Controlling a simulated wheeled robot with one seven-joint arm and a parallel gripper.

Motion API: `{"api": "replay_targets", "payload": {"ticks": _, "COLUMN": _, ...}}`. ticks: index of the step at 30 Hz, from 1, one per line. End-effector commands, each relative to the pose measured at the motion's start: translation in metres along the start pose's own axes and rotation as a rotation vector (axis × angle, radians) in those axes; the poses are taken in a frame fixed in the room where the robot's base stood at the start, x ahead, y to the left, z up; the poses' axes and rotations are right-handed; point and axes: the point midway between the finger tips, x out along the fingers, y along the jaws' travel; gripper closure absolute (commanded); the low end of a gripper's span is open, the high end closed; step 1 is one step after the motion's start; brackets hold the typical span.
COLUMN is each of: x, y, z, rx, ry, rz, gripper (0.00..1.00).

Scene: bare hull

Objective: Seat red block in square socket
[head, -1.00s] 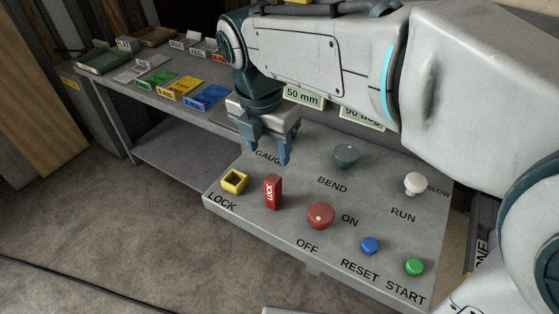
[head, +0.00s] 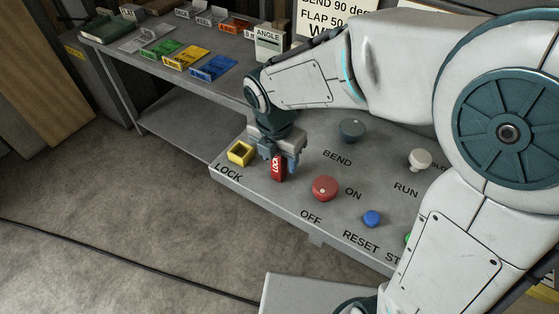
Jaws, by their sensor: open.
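The jaws are open; whether a finger touches the block cannot be told. The block's top is hidden by my gripper.
A red knob (head: 325,188) stands close to the right of the block. A dark knob (head: 352,130), a white knob (head: 419,160) and a blue button (head: 372,218) are farther right. A grey table (head: 150,85) with coloured trays is behind left.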

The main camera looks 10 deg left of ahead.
Motion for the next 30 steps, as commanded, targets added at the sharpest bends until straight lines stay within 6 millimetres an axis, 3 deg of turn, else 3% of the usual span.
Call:
{"api": "replay_targets", "payload": {"ticks": 9, "x": 0.006, "y": 0.000, "z": 0.000, "rx": -0.001, "ry": -0.001, "rz": 0.001, "gripper": 0.50}}
{"api": "replay_targets", "payload": {"ticks": 14, "x": 0.006, "y": 0.000, "z": 0.000, "rx": -0.001, "ry": -0.001, "rz": 0.001, "gripper": 0.95}}
{"api": "replay_targets", "payload": {"ticks": 15, "x": 0.006, "y": 0.000, "z": 0.000, "rx": -0.001, "ry": -0.001, "rz": 0.001, "gripper": 0.98}}
{"api": "replay_targets", "payload": {"ticks": 25, "x": 0.003, "y": 0.001, "z": 0.000, "rx": 0.000, "ry": -0.002, "rz": 0.003, "gripper": 0.98}}
{"api": "replay_targets", "payload": {"ticks": 30, "x": -0.011, "y": 0.001, "z": 0.002, "rx": 0.002, "ry": -0.003, "rz": 0.004, "gripper": 0.98}}
